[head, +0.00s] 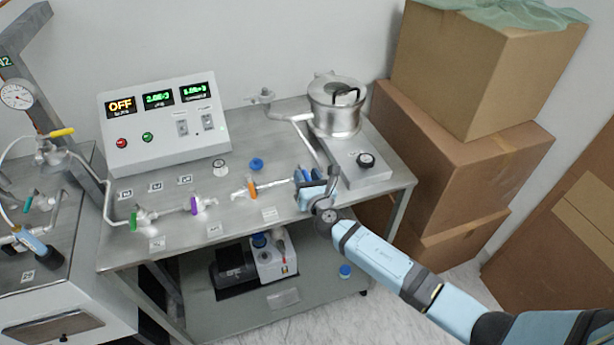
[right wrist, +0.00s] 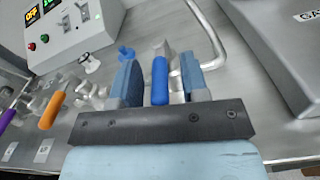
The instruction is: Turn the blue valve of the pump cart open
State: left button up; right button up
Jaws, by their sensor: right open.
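The blue valve (right wrist: 160,80) shows its bright blue handle in the right wrist view, lying between the two fingers of my right gripper (right wrist: 162,85). Gaps show on both sides of the handle, so the fingers do not seem to press on it. In the head view my right gripper (head: 311,178) is at the right part of the pump cart's (head: 275,222) top, at the end of the pipe. There the gripper largely hides the blue valve. My right gripper is open. My left gripper is not in view.
Orange (head: 252,187), purple (head: 194,205) and green (head: 133,221) valves line the pipe to the left. A control box (head: 165,130) stands behind, with a metal pump vessel (head: 336,112) at the back right. Cardboard boxes (head: 465,150) stand right of the cart. A loose blue cap (head: 256,164) lies on top.

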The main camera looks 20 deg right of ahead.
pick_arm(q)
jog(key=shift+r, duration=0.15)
pick_arm(e)
jog(key=shift+c, duration=0.2)
grip_shut()
jog(key=shift+d+f, duration=0.1)
